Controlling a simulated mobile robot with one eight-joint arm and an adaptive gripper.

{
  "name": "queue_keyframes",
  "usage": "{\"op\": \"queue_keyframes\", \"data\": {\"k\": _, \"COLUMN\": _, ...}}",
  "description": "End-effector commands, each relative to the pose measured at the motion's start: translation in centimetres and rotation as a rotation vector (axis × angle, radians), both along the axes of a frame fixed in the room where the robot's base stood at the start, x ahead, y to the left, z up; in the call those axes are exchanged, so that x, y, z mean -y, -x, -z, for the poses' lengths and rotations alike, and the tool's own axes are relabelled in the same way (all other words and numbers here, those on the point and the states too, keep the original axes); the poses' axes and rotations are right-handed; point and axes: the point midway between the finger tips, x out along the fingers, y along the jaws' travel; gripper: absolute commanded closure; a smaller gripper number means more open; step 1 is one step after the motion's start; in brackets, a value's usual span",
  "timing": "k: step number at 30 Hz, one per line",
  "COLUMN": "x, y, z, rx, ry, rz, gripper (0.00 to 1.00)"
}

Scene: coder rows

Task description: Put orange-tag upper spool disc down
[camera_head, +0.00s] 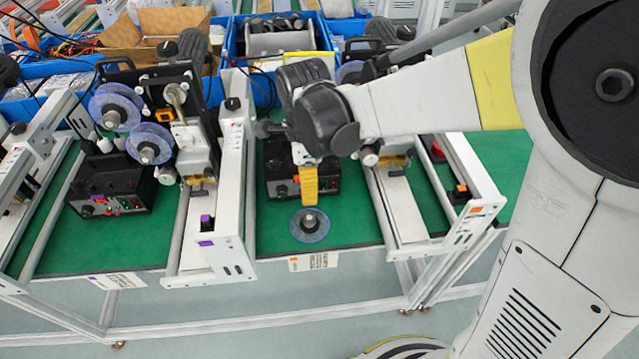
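A translucent bluish spool disc (299,233) with a dark hub lies flat, on or just above the green bench top, near its front edge. It is in the orange-tag bay, above a label with an orange mark (313,262). My gripper (309,203) points down right over the disc's hub, with a yellow ribbed finger visible. I see it from one side only, so I cannot tell whether its fingers are closed on the hub or apart. Part of the orange-tag machine is hidden behind my arm.
A black control box (275,184) stands just behind the disc. White frame rails flank the bay, the right one with an orange tag (476,210), the left with a purple tag (206,222). The left machine carries two bluish discs (118,104). Blue bins (238,45) stand behind.

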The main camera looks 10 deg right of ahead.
Motion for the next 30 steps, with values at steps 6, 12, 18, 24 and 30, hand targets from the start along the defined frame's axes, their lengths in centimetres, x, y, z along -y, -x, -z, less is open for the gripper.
{"op": "queue_keyframes", "data": {"k": 6, "x": 1.4, "y": 0.6, "z": -1.7, "rx": 0.045, "ry": -0.01, "rz": -0.111, "gripper": 0.56}}
{"op": "queue_keyframes", "data": {"k": 12, "x": 5.9, "y": 3.6, "z": -6.3, "rx": 0.226, "ry": 0.021, "rz": -0.559, "gripper": 0.56}}
{"op": "queue_keyframes", "data": {"k": 18, "x": 10.3, "y": 7.5, "z": -9.1, "rx": 0.406, "ry": 0.198, "rz": -1.07, "gripper": 0.56}}
{"op": "queue_keyframes", "data": {"k": 24, "x": 12.8, "y": 10.1, "z": -9.8, "rx": 0.476, "ry": 0.408, "rz": -1.422, "gripper": 0.56}}
{"op": "queue_keyframes", "data": {"k": 30, "x": 13.5, "y": 10.9, "z": -9.9, "rx": 0.483, "ry": 0.496, "rz": -1.545, "gripper": 0.56}}
